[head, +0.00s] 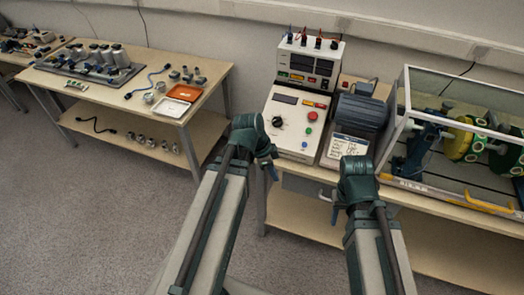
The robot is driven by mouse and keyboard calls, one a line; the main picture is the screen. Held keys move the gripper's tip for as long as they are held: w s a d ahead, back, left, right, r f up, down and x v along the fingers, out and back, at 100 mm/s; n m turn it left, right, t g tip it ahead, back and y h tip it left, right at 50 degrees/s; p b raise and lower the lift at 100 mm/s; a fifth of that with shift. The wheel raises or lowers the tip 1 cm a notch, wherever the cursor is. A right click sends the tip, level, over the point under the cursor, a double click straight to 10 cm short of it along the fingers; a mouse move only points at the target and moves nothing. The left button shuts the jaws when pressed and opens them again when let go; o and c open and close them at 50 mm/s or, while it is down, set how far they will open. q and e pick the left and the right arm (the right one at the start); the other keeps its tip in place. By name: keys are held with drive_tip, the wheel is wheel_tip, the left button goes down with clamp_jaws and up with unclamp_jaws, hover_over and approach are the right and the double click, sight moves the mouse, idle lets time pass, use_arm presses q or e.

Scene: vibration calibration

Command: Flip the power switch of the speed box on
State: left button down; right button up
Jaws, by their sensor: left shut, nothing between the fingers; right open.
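My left gripper (272,172) is shut and empty, at the front left of the speed box, pointing down. My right gripper (334,213) is open and empty, lower and to the right, in front of the bench edge.
A white instrument (309,58) with plugs on top stands behind the speed box. Floor between is clear.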

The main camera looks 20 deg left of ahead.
use_arm(q)
drive_tip(key=w+a+r+m+t, duration=0.1)
drive_tip(key=a+m+t, duration=0.1)
drive_tip(key=a, duration=0.4)
drive_tip(key=w+a+r+m+t+h, duration=0.1)
drive_tip(key=a+r+m+t, duration=0.1)
drive_tip(key=a, duration=0.5)
drive_tip(key=shift+w+a+r+m+h, duration=0.15)
drive_tip(key=shift+w+r+m+h, duration=0.2)
drive_tip(key=shift+m, duration=0.55)
drive_tip(key=shift+f, duration=0.2)
drive_tip(key=shift+w+d+f+b, duration=0.8)
drive_tip(key=shift+w+f+b, duration=0.5)
drive_tip(key=shift+w, duration=0.1)
drive_tip(key=shift+w+d+f+b, duration=0.75)
drive_tip(key=shift+w+f+b, duration=0.55)
drive_tip(key=shift+w, duration=0.1)
drive_tip(key=shift+w+d+f+b, duration=0.8)
drive_tip(key=shift+w+f+b, duration=0.5)
drive_tip(key=shift+w, duration=0.1)
